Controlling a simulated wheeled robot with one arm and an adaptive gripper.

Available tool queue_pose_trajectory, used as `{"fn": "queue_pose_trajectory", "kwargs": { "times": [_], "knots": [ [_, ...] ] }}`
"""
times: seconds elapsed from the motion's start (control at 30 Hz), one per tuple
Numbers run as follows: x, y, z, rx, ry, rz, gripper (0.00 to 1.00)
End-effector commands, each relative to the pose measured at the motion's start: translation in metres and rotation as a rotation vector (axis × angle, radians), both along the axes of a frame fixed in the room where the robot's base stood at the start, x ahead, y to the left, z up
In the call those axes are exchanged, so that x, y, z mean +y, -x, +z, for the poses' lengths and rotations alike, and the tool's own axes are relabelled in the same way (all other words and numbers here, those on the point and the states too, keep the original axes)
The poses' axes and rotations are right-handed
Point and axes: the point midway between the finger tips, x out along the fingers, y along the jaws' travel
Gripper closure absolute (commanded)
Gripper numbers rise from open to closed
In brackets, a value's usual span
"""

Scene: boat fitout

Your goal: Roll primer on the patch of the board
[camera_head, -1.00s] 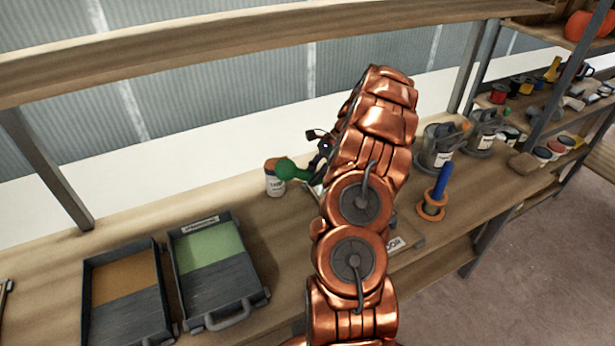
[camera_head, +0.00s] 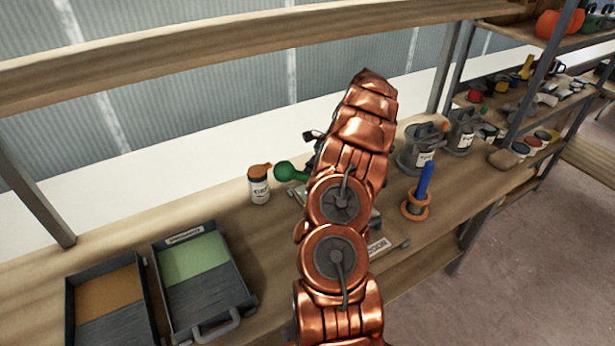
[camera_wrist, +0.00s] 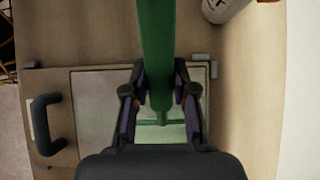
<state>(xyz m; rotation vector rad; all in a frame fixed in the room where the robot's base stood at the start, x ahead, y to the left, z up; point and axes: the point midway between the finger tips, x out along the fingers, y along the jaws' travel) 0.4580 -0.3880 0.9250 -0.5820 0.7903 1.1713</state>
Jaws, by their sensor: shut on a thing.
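My gripper (camera_wrist: 158,100) is shut on the green handle (camera_wrist: 156,40) of a tool, seen in the wrist view. A green crosspiece at the tool's far end shows between the fingers; its roller cannot be made out. The handle's rounded green end (camera_head: 290,172) sticks out left of my arm in the head view. The board (camera_wrist: 52,88) lies under the gripper, with a paler grey-green panel (camera_wrist: 95,105) framed on it. Whether the tool touches the panel cannot be told. In the head view my arm hides most of the board.
Two trays stand at left, one with orange-brown paint (camera_head: 108,290), one with light green (camera_head: 192,258). A white can (camera_head: 259,187) stands close to the handle's end. A dark handle (camera_wrist: 48,124) sits on the board's left side. A blue-handled item (camera_head: 418,200) and grey cans (camera_head: 418,150) stand right.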

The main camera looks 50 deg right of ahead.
Motion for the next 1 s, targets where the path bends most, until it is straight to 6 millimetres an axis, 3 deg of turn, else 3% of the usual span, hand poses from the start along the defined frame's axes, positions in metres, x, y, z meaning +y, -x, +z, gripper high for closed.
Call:
{"fn": "queue_pose_trajectory", "kwargs": {
  "times": [0.17, 0.6, 1.0],
  "knots": [
    [-0.004, 0.001, -0.001, 0.001, 0.000, -0.001, 1.00],
    [-0.043, 0.012, 0.001, 0.001, 0.001, -0.001, 1.00],
    [-0.044, 0.013, 0.002, 0.000, -0.001, 0.000, 1.00]
  ]
}}
